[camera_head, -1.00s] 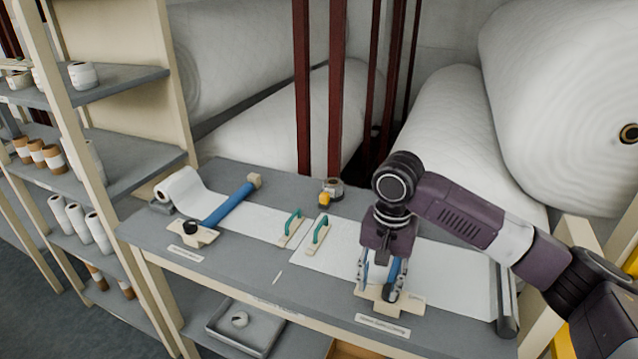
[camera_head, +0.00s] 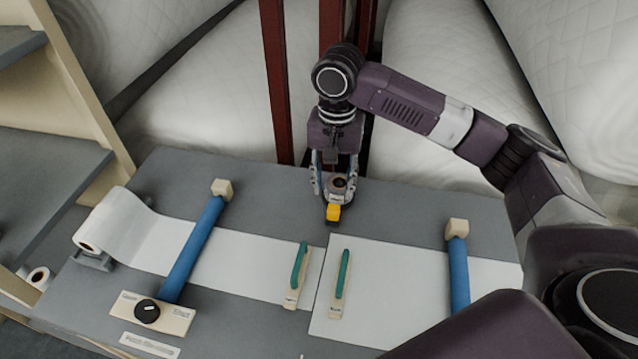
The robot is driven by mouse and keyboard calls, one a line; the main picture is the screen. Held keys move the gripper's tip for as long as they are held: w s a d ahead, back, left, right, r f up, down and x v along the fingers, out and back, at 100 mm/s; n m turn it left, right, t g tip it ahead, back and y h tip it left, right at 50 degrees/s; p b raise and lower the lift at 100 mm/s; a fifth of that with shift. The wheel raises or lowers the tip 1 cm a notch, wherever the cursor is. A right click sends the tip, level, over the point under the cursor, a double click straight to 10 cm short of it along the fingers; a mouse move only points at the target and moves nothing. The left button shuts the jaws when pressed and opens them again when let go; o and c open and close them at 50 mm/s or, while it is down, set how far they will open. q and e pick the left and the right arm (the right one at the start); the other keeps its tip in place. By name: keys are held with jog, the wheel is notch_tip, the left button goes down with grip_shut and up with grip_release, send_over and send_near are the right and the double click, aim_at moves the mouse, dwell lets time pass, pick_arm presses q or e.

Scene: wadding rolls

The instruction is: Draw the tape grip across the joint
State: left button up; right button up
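The tape grip, with a yellow front (camera_head: 333,213) and a tape roll (camera_head: 339,184), stands on the grey table behind the joint. My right gripper (camera_head: 335,192) points down over it, its fingers apart on either side of the roll; I see no clear grip on it. The joint (camera_head: 325,275) is the narrow line between the left white sheet (camera_head: 240,253) and the right white sheet (camera_head: 400,295). A green-handled clamp bar (camera_head: 299,275) lies left of the joint and another (camera_head: 341,285) lies right of it. My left gripper is not in view.
A blue bar (camera_head: 192,250) crosses the left sheet and another (camera_head: 459,270) crosses the right sheet. A white roll (camera_head: 112,225) feeds the left sheet. Dark red posts (camera_head: 274,80) stand behind the grey table (camera_head: 255,190). The sheet between the right clamp and right bar is clear.

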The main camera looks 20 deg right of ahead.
aim_at(334, 207)
jog(key=shift+s+f, duration=0.1)
jog(key=shift+f, duration=0.15)
jog(key=f, duration=0.1)
jog(key=s+f+p, duration=0.1)
jog(key=f, duration=0.1)
jog(key=shift+s+f, duration=0.1)
jog(key=shift+f, duration=0.1)
jog(key=shift+w+f, duration=0.2)
jog(key=shift+f, duration=1)
jog(key=shift+w+f, duration=0.1)
jog(key=shift+f, duration=0.4)
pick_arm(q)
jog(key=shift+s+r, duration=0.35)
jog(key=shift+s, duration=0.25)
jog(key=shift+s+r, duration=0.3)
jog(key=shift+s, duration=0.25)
pick_arm(e)
grip_shut()
